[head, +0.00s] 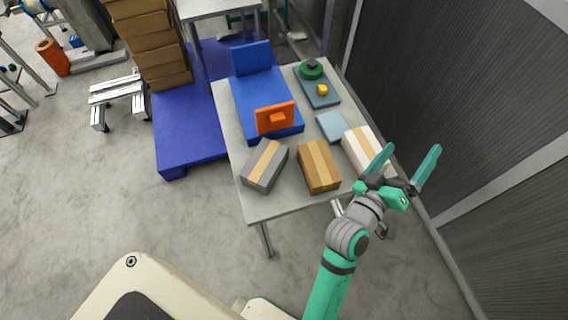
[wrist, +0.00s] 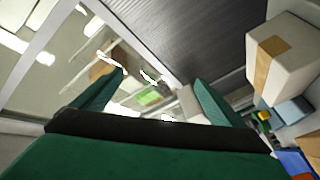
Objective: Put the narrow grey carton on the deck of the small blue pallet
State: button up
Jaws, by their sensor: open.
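The narrow grey carton (head: 259,174), with a tan tape strip, lies at the near left corner of the table. The small blue pallet (head: 257,97) lies behind it on the table. An upright blue panel (head: 251,57) stands at its far end and an orange block (head: 274,119) at its near end; the deck between them looks bare. My gripper (head: 412,150) is open and empty beyond the table's right edge, well away from the grey carton. Its spread fingers also show in the wrist view (wrist: 160,78). The grey carton is not recognisable in the wrist view.
A brown carton (head: 318,167) stands right of the grey one. A white carton (head: 361,149), also in the wrist view (wrist: 289,58), is nearest my gripper. A blue-grey box (head: 331,126) and a tray (head: 318,92) with green and yellow pieces lie behind. A dark wall (head: 465,100) is at right.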

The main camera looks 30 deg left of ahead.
jog(key=w+r+m+g+h, duration=0.2)
jog(key=w+r+m+h, duration=0.35)
jog(key=r, duration=0.25)
jog(key=g+y, duration=0.9)
jog(key=g, duration=0.6)
send_over(264, 161)
jog(key=s, duration=0.1)
jog(key=shift+m, duration=0.45)
jog(key=f, duration=1.5)
jog(key=shift+s+a, duration=0.1)
jog(key=shift+s, duration=0.1)
jog(key=f, duration=0.4)
jog(key=shift+w+f, duration=0.15)
jog(key=shift+w, duration=0.05)
jog(key=shift+w+f, duration=0.2)
jog(key=shift+f, duration=0.8)
jog(key=shift+w+f, duration=0.2)
jog(key=shift+f, duration=0.85)
jog(key=shift+w+f, duration=0.2)
jog(key=shift+f, duration=0.8)
jog(key=c, duration=1.5)
jog(key=shift+r, duration=0.15)
jog(key=shift+c, duration=0.2)
